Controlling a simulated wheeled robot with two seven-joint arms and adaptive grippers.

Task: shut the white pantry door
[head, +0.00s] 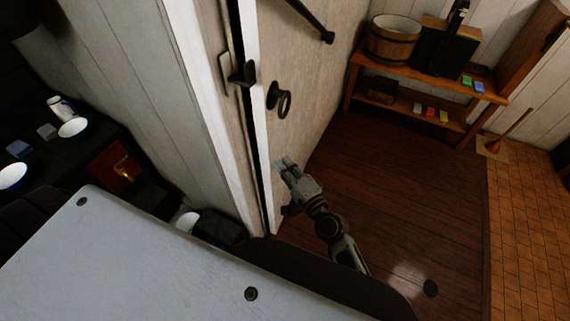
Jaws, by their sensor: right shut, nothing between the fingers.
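The white pantry door (305,95) stands in the upper middle of the head view, slightly ajar. A dark gap runs between its edge and the white door frame (205,100). A black catch (241,73) sits on the frame side. My right gripper (282,164) is shut and empty. It is at the door's face, below the ring handle and near the free edge. I cannot tell whether the fingertips touch the door. My left gripper is not in view.
A wooden shelf unit (440,73) with a wooden bucket (394,40) and small coloured blocks stands at the back right. A plunger (494,145) stands near the tiled floor (525,220). The plank floor (400,170) right of the door is clear.

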